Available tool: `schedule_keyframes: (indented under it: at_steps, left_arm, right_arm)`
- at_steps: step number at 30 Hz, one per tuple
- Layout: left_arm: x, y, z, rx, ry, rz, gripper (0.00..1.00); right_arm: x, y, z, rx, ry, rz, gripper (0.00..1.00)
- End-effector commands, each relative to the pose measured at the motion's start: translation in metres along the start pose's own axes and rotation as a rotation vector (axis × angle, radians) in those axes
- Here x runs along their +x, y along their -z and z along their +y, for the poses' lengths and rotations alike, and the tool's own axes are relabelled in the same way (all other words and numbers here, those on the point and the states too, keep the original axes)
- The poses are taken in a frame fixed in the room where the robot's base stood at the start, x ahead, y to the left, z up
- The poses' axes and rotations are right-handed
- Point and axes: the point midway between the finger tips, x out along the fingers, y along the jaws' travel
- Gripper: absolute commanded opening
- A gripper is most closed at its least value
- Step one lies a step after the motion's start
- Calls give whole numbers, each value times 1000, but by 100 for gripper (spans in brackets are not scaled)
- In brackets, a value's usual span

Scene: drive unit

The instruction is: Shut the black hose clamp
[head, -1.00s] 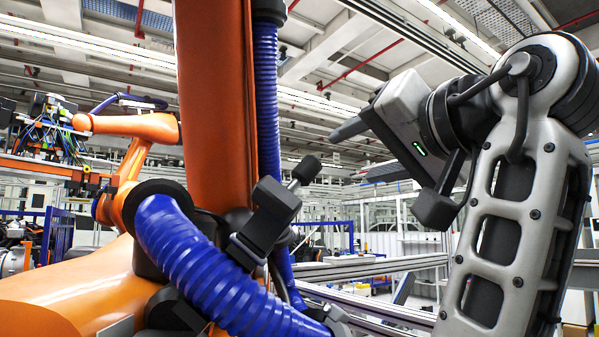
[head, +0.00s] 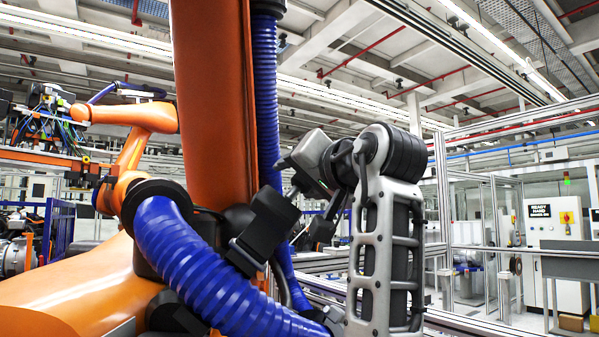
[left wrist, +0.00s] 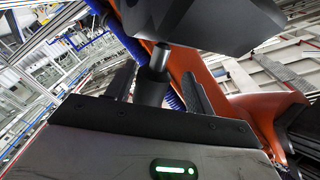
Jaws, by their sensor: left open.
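The black hose clamp (head: 264,228) sits at the blue corrugated hose (head: 190,250) on the orange robot arm. Its block tilts up to the right, and a short pin with a black knob sticks out at its upper end. My left gripper (head: 288,176) is at that knob, coming from the right, and is open. In the left wrist view the knob (left wrist: 152,84) stands between the two fingers (left wrist: 158,90), with gaps visible on both sides. The clamp block (left wrist: 205,20) fills the top there. Fingertip detail is small in the head view. My right gripper is not in view.
The orange robot column (head: 212,110) and an upright blue hose (head: 265,100) stand close behind the clamp. A second orange robot (head: 140,125) is at the far left. A white control cabinet (head: 560,250) and fenced cells lie far to the right.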

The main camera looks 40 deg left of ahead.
Motion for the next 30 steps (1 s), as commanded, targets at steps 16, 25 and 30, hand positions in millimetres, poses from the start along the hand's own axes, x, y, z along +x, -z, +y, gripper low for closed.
schedule_keyframes:
  at_steps: [16, 25, 30]
  left_arm:
    - [3, 0, -1, -2, 4, 1, 0]
    - [3, 0, -5, -11, 11, 6, 0]
    - [3, 0, -7, -15, 14, 8, 0]
  right_arm:
    - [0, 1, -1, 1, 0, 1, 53]
    - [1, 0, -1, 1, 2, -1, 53]
    - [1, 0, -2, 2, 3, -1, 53]
